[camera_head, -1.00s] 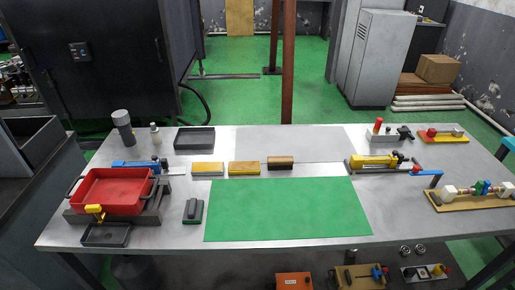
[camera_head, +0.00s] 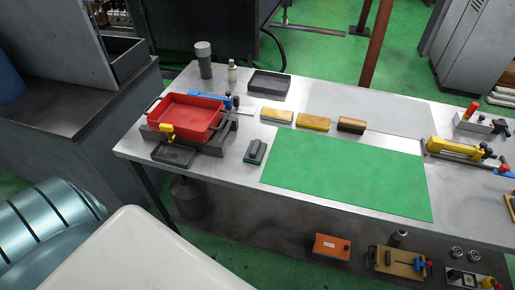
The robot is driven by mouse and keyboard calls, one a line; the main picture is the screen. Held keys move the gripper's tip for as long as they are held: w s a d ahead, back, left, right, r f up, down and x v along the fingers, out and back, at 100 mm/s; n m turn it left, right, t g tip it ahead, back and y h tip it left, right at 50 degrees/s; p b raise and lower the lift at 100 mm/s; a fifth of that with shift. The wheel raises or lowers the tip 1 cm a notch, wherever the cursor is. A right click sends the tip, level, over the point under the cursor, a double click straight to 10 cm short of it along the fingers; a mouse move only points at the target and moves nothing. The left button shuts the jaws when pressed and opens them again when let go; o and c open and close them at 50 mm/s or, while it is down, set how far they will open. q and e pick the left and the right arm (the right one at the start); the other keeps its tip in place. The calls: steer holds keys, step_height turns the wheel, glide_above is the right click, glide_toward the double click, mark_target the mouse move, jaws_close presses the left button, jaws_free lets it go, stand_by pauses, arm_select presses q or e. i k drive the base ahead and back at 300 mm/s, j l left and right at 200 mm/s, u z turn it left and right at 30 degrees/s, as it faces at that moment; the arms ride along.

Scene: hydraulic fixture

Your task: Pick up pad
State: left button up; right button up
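A small dark block with a handle-like top and a green base (camera_head: 255,152) lies on the grey metal table (camera_head: 215,165); it looks like a hand pad. It sits just left of the green mat (camera_head: 345,180) and right of the small black tray (camera_head: 174,155). Three brush- or pad-like blocks lie in a row behind the mat: a yellow one (camera_head: 277,116), a yellow-brown one (camera_head: 313,122) and a dark brown one (camera_head: 351,125). I cannot tell for sure which one the task calls the pad. Neither gripper is in view.
A red tray (camera_head: 186,116) stands on a dark stand at the table's left end. A grey bottle (camera_head: 204,60), a white bottle (camera_head: 232,71) and a black tray (camera_head: 269,85) stand behind. A yellow tool (camera_head: 455,149) lies right. The green mat is clear.

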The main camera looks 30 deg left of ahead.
mark_target(254, 153)
steer(key=k+l, duration=0.25)
steer(key=k, duration=0.15)
steer(key=k+l, duration=0.3)
steer(key=k, duration=0.15)
steer(key=i+u, duration=0.05)
